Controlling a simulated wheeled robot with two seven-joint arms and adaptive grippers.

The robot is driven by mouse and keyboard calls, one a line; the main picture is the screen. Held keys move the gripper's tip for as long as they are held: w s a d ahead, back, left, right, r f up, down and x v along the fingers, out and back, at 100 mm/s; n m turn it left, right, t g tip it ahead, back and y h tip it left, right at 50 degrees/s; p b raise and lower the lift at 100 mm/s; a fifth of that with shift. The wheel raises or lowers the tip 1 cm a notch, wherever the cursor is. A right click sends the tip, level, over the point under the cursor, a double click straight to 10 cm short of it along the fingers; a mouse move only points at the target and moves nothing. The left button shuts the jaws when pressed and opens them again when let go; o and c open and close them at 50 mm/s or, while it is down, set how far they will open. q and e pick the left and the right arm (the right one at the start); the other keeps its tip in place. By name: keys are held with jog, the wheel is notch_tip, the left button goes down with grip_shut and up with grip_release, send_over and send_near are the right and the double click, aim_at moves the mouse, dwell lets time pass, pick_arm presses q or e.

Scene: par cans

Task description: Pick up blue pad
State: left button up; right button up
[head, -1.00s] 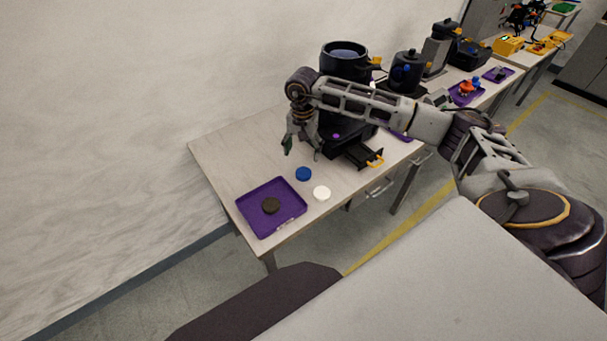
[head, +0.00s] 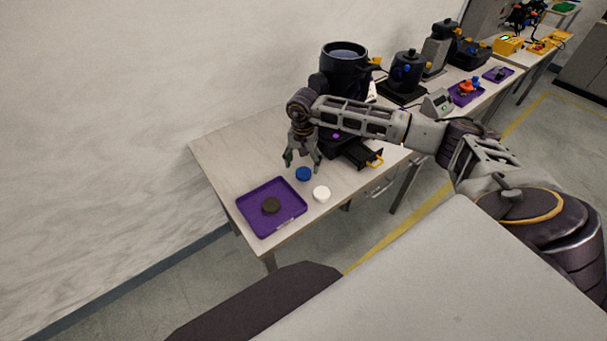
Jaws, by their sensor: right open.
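The blue pad (head: 303,174) is a small round disc lying flat on the light table, between the purple tray and the black machine. My right gripper (head: 302,164) is open and points down, with its fingers just behind and above the blue pad. Nothing is between its fingers that I can see. Whether a fingertip touches the pad cannot be told. My left gripper is not in view.
A white pad (head: 321,194) lies near the table's front edge. A purple tray (head: 248,217) holds a dark pad (head: 270,205). A black machine (head: 343,62) with a drawer (head: 361,153) stands to the right. The table's back left is clear.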

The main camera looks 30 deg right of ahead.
aim_at(303, 173)
notch_tip(303, 173, down, 3)
jog(key=shift+s+r, duration=0.1)
jog(key=shift+f+p, duration=0.3)
jog(key=shift+f, duration=0.5)
jog(key=c, duration=0.8)
jog(key=shift+r, duration=0.9)
notch_tip(303, 173, up, 7)
jog(key=shift+f+b, duration=0.1)
jog(key=shift+b, duration=0.3)
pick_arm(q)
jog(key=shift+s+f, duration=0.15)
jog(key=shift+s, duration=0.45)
pick_arm(e)
jog(key=shift+r, duration=0.75)
